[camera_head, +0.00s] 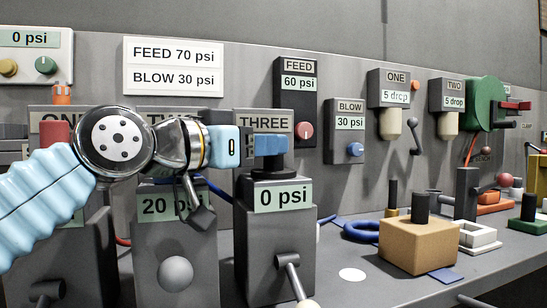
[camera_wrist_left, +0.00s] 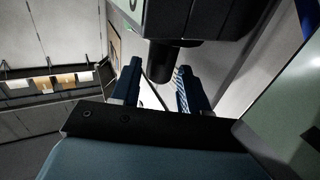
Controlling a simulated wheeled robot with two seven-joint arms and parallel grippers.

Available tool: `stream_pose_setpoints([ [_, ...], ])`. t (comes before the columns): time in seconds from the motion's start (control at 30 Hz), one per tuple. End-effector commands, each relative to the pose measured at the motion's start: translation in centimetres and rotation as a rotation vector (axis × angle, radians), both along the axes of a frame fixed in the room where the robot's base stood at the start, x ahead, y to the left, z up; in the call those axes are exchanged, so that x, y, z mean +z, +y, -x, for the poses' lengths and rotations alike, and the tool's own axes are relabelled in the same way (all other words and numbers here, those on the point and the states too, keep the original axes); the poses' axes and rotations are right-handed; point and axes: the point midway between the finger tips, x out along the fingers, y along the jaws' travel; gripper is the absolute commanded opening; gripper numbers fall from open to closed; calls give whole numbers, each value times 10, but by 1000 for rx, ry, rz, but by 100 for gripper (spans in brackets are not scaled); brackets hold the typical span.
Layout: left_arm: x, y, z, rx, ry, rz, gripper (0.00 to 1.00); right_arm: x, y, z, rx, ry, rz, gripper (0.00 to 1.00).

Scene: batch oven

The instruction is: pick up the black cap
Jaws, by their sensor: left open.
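The black cap (camera_head: 267,166) sits on top of the grey THREE station box with the 0 psi label (camera_head: 283,198), partly hidden behind my blue fingers in the head view. It also shows in the left wrist view as a dark cylinder (camera_wrist_left: 161,62) sticking out from the box, which appears upside down there. My left gripper (camera_head: 270,145) is at the cap's upper part, coming in from the left. In the left wrist view its fingers (camera_wrist_left: 158,88) are open, one on each side of the cap. Whether they touch it is unclear. My right gripper is out of view.
A lever (camera_head: 290,270) projects from the front of the THREE box. The 20 psi box (camera_head: 172,240) stands close on the left. A tan block with a black post (camera_head: 418,243) stands on the bench at right. A grey back panel (camera_head: 340,190) rises behind.

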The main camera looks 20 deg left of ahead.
Motion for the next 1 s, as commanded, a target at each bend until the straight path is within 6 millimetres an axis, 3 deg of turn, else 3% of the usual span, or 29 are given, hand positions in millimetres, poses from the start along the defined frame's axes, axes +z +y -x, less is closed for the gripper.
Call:
stream_pose_setpoints([
  [0.17,2,-12,-22,0,1,0,45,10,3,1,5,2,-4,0],
  [0.43,0,-14,-25,0,0,0,45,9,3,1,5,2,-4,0],
  [0.7,0,-14,-25,0,-1,0,6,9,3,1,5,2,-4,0],
  [1.0,5,-13,-25,0,-2,0,6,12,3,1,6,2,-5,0],
])
